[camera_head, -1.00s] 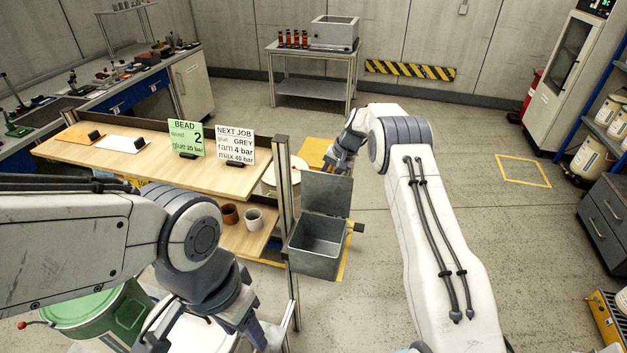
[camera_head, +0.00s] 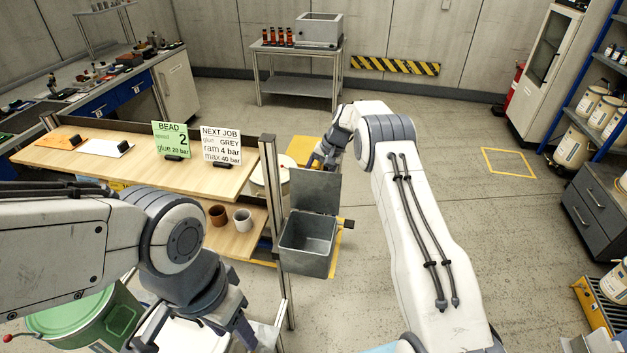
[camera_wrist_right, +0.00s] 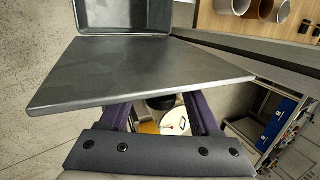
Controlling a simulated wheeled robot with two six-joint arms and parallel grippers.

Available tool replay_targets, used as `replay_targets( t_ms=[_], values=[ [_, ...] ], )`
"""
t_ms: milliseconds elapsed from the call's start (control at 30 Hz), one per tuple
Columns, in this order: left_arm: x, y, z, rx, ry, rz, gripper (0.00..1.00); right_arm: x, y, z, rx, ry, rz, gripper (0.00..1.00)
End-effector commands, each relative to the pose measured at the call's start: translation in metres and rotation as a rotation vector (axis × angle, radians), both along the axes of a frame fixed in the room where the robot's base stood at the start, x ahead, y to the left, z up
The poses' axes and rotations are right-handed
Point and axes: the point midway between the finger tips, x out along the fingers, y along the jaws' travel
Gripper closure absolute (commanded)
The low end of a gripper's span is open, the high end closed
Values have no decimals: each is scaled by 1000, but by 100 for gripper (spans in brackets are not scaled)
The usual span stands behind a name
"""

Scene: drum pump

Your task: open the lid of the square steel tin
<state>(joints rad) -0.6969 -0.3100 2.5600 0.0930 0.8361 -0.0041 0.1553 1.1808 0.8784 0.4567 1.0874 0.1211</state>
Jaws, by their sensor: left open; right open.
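The square steel tin (camera_head: 306,258) is fixed beside the post at the right end of the bench. Its lid (camera_head: 315,188) stands up, roughly vertical, at the far edge, and the empty-looking inside shows. My right gripper (camera_head: 327,155) is behind the raised lid, open, its tips partly hidden. In the right wrist view the lid (camera_wrist_right: 140,75) crosses in front of my right fingers (camera_wrist_right: 160,112), with the tin (camera_wrist_right: 125,17) beyond; whether they touch the lid I cannot tell. My left gripper (camera_head: 198,330) is open and low at the bottom, away from the tin.
The wooden bench (camera_head: 130,165) holds a green card (camera_head: 171,140) and a white card (camera_head: 221,146). Brown (camera_head: 218,215) and white (camera_head: 243,220) cups stand on its lower shelf. A green drum (camera_head: 85,318) is at lower left.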

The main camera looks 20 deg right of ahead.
Motion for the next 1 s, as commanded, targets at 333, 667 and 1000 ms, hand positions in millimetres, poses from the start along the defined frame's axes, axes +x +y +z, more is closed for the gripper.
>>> replay_targets(
  t_ms=[333, 667, 1000],
  values=[
    [0, 0, -27, 0, 0, 4, 49, -4, -22, 47, -2, -6, -1, 36],
    [0, 0, -36, 0, 1, 6, 49, -9, -39, 92, -2, -3, -2, 36],
    [0, 0, -36, 0, 1, 6, 49, -10, -40, 96, 0, 0, -1, 36]
  ],
)
